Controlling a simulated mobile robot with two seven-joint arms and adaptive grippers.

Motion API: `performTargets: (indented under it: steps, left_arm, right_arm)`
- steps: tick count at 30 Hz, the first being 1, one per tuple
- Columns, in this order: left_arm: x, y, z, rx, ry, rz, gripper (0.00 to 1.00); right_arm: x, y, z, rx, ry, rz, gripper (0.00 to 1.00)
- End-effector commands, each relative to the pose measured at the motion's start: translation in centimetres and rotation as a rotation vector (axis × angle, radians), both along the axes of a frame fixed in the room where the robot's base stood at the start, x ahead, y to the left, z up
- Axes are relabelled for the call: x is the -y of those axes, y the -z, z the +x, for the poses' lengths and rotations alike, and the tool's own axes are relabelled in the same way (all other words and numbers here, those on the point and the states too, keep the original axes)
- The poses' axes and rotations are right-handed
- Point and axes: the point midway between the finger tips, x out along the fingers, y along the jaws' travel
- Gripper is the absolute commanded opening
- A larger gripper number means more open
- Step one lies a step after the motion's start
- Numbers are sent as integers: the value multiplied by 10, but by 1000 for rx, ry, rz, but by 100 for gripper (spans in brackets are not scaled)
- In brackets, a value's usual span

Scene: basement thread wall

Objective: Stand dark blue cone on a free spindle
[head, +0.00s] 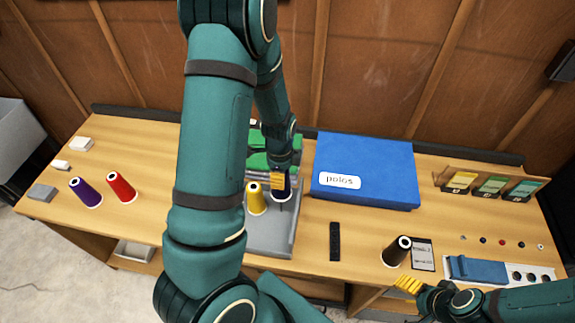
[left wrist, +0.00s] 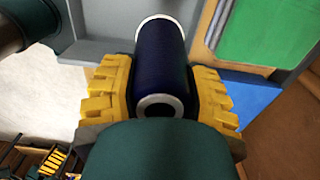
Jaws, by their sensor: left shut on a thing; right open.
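My left gripper (head: 279,180) is shut on the dark blue cone (head: 282,190), over the grey spindle base (head: 267,241). In the left wrist view the cone (left wrist: 162,62) sits between the yellow fingers of the gripper (left wrist: 158,95), its small end towards the camera. A yellow cone (head: 256,200) stands on the base just left of the blue one. I cannot tell whether the blue cone is around a spindle or above it. My left arm hides part of the base. My right gripper (head: 409,284) is open and empty near the table's front edge, below a black cone (head: 397,251).
A blue box labelled "polos" (head: 366,168) lies right of the base. Purple (head: 85,192) and red (head: 121,187) cones stand at left. A black strip (head: 335,241) lies in front of the box. A card rack (head: 489,187) and a blue-and-white holder (head: 478,268) are at right.

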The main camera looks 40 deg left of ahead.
Motion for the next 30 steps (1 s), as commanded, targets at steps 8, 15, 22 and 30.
performTargets:
  steps: [8, 15, 22, 30]
  left_arm:
    - [0, 14, -1, -3, 0, -1, 6]
    - [0, 36, -1, -2, 0, 0, 6]
    - [0, 58, 0, -1, 0, 0, 6]
    - [0, 83, 0, 0, -1, 0, 6]
  right_arm:
    - [0, 0, 0, -1, 0, 0, 72]
    - [0, 0, 0, 0, 0, 0, 72]
    - [0, 7, 0, -1, 1, -1, 72]
    - [0, 24, -1, 0, 5, -1, 72]
